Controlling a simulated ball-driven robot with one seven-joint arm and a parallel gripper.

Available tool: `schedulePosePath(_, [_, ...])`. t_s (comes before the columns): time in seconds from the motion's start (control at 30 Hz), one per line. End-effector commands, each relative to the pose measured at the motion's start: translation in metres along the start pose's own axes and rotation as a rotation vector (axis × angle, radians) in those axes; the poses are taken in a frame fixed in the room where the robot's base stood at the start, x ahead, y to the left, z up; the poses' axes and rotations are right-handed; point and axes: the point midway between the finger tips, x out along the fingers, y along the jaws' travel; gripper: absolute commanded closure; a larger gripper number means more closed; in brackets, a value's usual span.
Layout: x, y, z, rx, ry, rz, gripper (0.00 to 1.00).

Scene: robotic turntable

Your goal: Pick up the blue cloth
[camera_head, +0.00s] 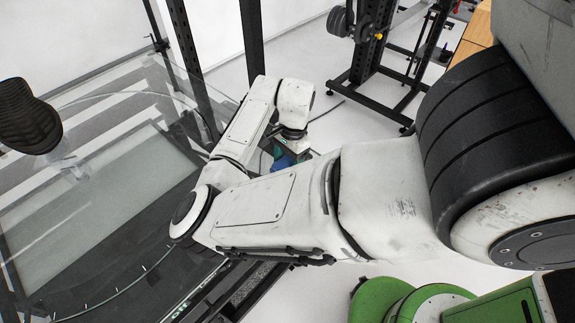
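A small blue patch (283,160), which looks like the blue cloth, shows just past my forearm near the picture's middle. Only a little of it is visible; my arm covers the rest. My arm reaches from the right, bends at the left and comes back to its wrist, just above the blue patch. My gripper (293,147) is at the end of that wrist, close to the blue patch. Its fingers are mostly hidden, so I cannot tell whether they are open or shut, or whether they touch the blue patch.
A glass-topped turntable (110,110) with a dark frame fills the left. A dark ribbed object (28,117) is at the far left. Black upright posts (252,40) stand behind. A black rack with weights (362,50) stands at the back right. White floor shows between them.

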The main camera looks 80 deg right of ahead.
Motion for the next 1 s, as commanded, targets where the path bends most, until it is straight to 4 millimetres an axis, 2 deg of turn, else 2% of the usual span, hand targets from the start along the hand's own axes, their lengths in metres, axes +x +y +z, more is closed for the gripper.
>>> schedulePosePath(0.37, [-0.005, 0.000, 0.001, 0.000, 0.000, -0.001, 0.67])
schedulePosePath(0.47, [-0.013, -0.001, 0.002, 0.001, 0.002, -0.002, 0.67])
schedulePosePath(0.6, [-0.034, 0.002, 0.003, 0.003, 0.003, -0.003, 0.67])
schedulePosePath(0.67, [-0.045, 0.011, 0.001, 0.005, 0.004, -0.003, 0.67])
schedulePosePath(0.87, [-0.095, 0.043, -0.004, 0.008, -0.002, -0.008, 0.67])
schedulePosePath(1.0, [-0.110, 0.076, -0.015, 0.009, -0.001, -0.004, 0.67])
